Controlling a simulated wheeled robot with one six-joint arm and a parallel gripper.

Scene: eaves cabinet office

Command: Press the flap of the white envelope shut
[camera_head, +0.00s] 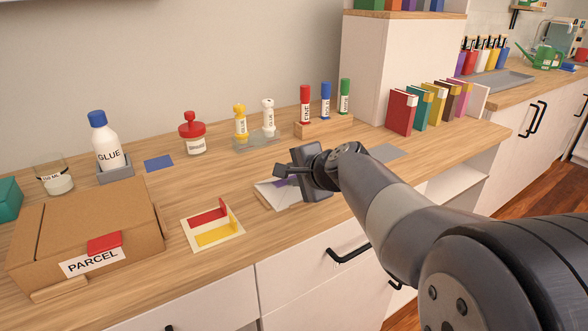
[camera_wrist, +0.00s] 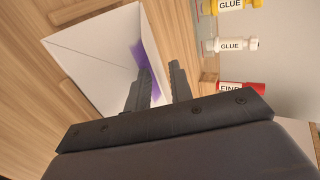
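The white envelope (camera_head: 283,199) lies near the front edge of the counter, partly hidden behind my gripper. In the wrist view the envelope (camera_wrist: 88,70) shows fold lines meeting near its middle. A purple strip (camera_wrist: 142,62) runs along its side nearest my fingers, and a little purple also shows in the head view. I cannot tell how far the flap stands up. Whether the fingers touch the envelope is unclear.
A card with red and yellow flaps (camera_head: 213,226) lies left of the envelope, beside a cardboard parcel (camera_head: 85,225). Glue bottles (camera_head: 240,122) and a pen holder (camera_head: 324,127) stand behind. A grey pad (camera_head: 386,153) lies to the right. Bare wood surrounds the card.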

